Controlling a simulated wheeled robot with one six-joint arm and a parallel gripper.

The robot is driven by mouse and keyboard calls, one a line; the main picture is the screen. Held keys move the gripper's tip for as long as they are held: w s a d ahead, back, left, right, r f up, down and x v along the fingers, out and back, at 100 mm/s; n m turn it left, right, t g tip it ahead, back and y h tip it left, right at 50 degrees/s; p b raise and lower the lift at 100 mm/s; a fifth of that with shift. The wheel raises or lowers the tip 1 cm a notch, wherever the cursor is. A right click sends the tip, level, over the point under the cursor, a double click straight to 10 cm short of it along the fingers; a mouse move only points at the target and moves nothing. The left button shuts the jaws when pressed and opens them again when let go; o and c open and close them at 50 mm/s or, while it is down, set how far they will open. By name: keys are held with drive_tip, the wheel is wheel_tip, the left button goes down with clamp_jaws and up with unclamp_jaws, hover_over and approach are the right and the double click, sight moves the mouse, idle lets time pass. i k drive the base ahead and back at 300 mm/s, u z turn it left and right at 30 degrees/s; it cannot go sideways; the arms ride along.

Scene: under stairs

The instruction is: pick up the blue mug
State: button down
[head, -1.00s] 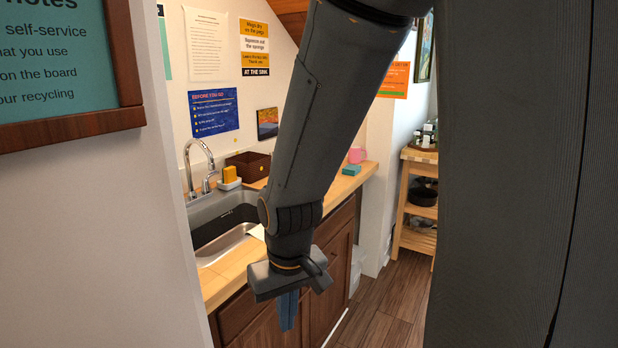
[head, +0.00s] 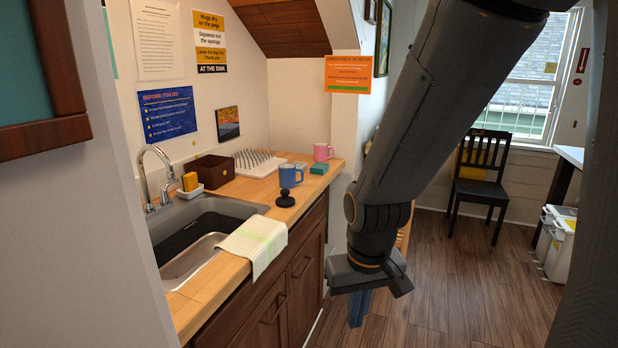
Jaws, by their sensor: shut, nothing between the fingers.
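The blue mug (head: 289,176) stands upright on the wooden counter, to the right of the sink. Its handle shows on its right side. A small black knobbed object (head: 285,199) stands just in front of it, and a teal box lies behind it to the right. My gripper (head: 358,308) hangs fingers down, to the right of the counter front and lower in the picture than the mug. It is shut, empty and well apart from the mug.
A pink mug (head: 322,152), teal box (head: 319,168), drying rack (head: 258,162) and brown basket (head: 209,170) stand on the counter. A towel (head: 254,243) hangs over its edge by the sink (head: 208,228). The wooden floor (head: 450,290) at right is clear up to a black chair (head: 482,180).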

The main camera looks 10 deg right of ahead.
sight(287, 171)
drive_tip(key=z, duration=0.4)
drive_tip(key=i, duration=1)
drive_tip(key=z, duration=0.1)
